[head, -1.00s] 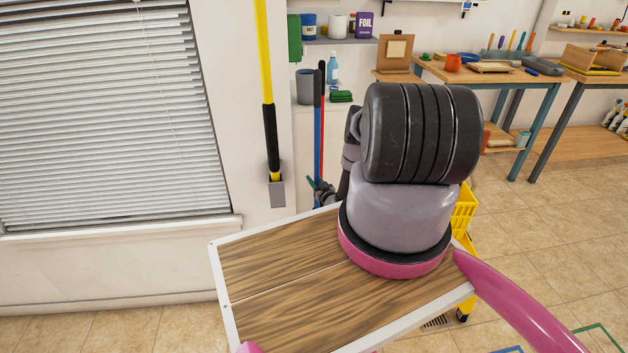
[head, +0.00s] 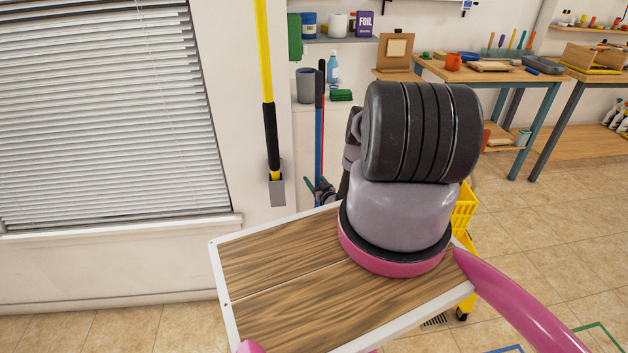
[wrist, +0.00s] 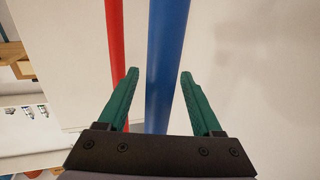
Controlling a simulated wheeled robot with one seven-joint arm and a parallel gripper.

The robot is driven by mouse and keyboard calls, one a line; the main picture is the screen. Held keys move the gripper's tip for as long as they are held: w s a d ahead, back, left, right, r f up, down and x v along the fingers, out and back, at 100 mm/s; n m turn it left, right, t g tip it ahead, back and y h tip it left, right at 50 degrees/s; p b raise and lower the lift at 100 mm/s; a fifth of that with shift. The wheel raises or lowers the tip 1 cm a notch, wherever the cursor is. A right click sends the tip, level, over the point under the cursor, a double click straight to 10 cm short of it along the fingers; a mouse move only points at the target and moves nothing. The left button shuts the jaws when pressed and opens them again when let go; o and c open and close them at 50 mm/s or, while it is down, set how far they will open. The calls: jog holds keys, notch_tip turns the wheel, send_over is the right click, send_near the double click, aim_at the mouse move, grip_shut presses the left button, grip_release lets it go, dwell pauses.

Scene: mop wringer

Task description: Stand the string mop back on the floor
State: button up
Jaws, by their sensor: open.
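A blue handle (head: 318,140) and a red handle (head: 322,125) stand upright close together by the wall in the head view. Their lower ends are hidden behind my arm and the wooden top, so I cannot tell which is the string mop's. In the wrist view the blue handle (wrist: 165,60) runs between the green fingers of my gripper (wrist: 159,74), with gaps on both sides. The red handle (wrist: 116,45) is outside the left finger. My gripper (head: 320,187) is open and partly hidden behind my arm in the head view.
A yellow pole (head: 265,90) hangs at a grey wall bracket (head: 277,192), left of the handles. Shelves (head: 335,41) with cans and bottles are behind. A yellow bucket (head: 465,212) is partly hidden at right. Workbenches (head: 500,75) stand back right; tiled floor (head: 560,240) is open.

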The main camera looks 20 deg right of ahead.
jog(key=s, duration=1)
jog(key=shift+s, duration=0.3)
jog(key=shift+d, duration=0.15)
jog(key=s, duration=0.8)
dwell(0.5)
